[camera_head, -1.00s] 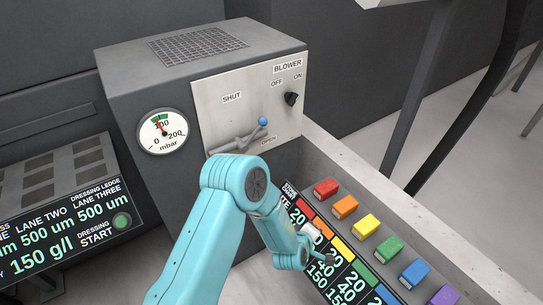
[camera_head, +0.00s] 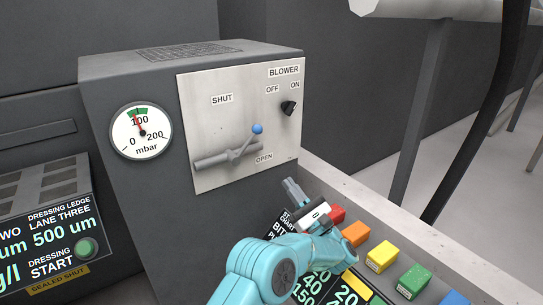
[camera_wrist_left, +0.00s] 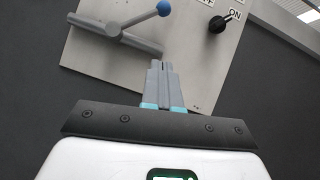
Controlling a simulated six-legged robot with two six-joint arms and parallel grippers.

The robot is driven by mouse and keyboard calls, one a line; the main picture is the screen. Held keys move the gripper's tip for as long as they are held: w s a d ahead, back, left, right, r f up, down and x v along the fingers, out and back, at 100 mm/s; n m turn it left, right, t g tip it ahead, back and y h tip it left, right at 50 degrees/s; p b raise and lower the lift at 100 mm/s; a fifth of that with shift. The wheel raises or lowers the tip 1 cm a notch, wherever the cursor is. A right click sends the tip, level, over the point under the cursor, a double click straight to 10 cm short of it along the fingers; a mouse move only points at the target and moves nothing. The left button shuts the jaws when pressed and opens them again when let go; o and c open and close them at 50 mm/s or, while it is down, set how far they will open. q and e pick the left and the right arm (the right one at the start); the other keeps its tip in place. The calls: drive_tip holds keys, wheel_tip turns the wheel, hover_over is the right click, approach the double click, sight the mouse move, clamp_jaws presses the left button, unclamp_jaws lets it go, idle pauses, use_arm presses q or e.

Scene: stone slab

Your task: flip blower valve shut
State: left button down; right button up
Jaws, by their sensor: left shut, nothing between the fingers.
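The blower valve lever (camera_head: 246,143) is a grey rod with a blue ball tip (camera_head: 257,129), joined to a grey horizontal pipe (camera_head: 212,160) on a pale panel (camera_head: 200,115). It slants up to the right, between the SHUT label (camera_head: 222,99) and the OPEN label (camera_head: 264,158). My left gripper (camera_head: 290,184) is shut and empty, below and to the right of the lever, apart from it. In the left wrist view, the shut fingers (camera_wrist_left: 161,68) point at the panel, with the lever (camera_wrist_left: 140,20) and blue ball (camera_wrist_left: 164,8) above them. My right gripper is out of view.
A black BLOWER knob (camera_head: 288,108) sits at the panel's right. A pressure gauge (camera_head: 141,131) is on the cabinet's left face. Several coloured blocks (camera_head: 381,257) line the ledge beside the chart at lower right. A dressing display (camera_head: 50,235) stands at lower left.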

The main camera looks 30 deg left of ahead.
use_arm(q)
drive_tip(key=s+d+r+b+x, duration=0.1)
drive_tip(key=r+x, duration=0.1)
drive_tip(key=x, duration=1)
drive_tip(key=shift+r, duration=0.3)
drive_tip(key=shift+a, duration=0.2)
